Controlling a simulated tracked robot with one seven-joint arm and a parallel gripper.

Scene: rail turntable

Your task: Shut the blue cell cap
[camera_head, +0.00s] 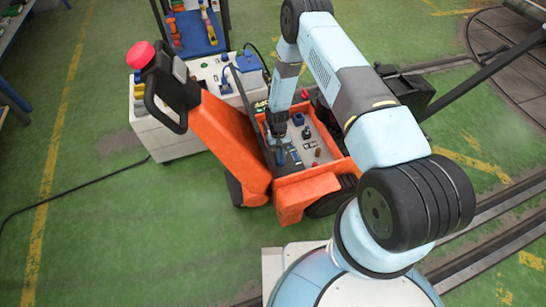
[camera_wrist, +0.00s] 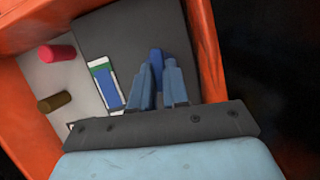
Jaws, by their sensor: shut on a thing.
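In the wrist view, my gripper (camera_wrist: 157,82) is closed around a narrow blue piece (camera_wrist: 156,60), with one finger on each side. It may be the blue cell cap; most of it is hidden by the fingers, and I cannot tell how it is seated. Left of the fingers and apart from them lies a flat white, green and blue part (camera_wrist: 106,82). In the head view, my gripper (camera_head: 281,141) points down inside the orange cart's tray (camera_head: 322,175), near its left side. The piece it holds is too small to make out there.
A red cylinder (camera_wrist: 58,52) and a brown cylinder (camera_wrist: 54,102) lie left in the tray. The orange wall (camera_wrist: 203,50) stands close on the right. An orange upright with a black handle (camera_head: 180,95) rises beside the tray. A white cabinet (camera_head: 145,125) stands behind.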

